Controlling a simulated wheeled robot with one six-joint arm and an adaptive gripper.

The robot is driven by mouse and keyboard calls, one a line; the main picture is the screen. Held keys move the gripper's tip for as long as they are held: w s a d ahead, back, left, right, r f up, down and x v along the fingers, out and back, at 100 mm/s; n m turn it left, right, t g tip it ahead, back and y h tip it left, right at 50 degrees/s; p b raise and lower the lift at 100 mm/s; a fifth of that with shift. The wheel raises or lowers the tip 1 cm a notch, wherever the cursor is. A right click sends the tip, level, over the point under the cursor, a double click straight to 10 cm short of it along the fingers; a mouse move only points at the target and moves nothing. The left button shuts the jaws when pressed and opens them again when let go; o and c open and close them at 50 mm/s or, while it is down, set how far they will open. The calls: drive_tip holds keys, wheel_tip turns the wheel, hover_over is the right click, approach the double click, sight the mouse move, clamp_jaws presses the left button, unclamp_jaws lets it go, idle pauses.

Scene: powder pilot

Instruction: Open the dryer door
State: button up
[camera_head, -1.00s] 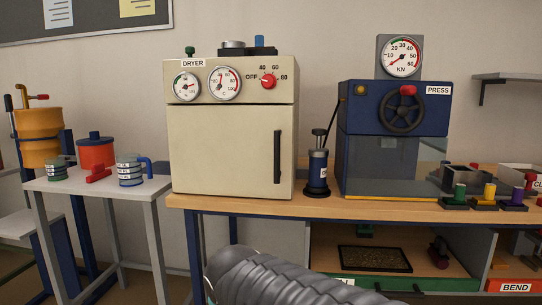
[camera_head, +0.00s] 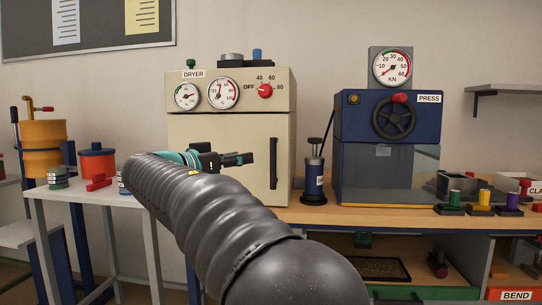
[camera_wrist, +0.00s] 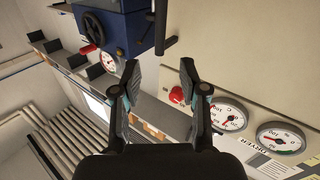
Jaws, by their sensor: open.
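The cream dryer (camera_head: 225,128) stands on the bench with its door (camera_head: 225,185) shut. Its black upright handle (camera_head: 273,163) is at the door's right side. My gripper (camera_head: 246,159) is in front of the door, just left of the handle in the head view. In the wrist view my gripper (camera_wrist: 160,82) is open and empty. The dark handle bar (camera_wrist: 160,25) shows beyond the fingertips, roughly in line with the gap between them, apart from both. My arm hides the lower left of the door.
The blue press (camera_head: 390,125) stands right of the dryer. A dark blue bottle with a pump (camera_head: 314,182) stands between them, close to the handle side. A small table (camera_head: 85,190) with an orange-red pot (camera_head: 97,164) is at the left.

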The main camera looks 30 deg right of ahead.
sight(271, 153)
drive_tip(key=shift+m, duration=0.4)
drive_tip(key=p+x, duration=0.2)
drive_tip(key=x, duration=1.1)
drive_tip(key=shift+w, duration=0.15)
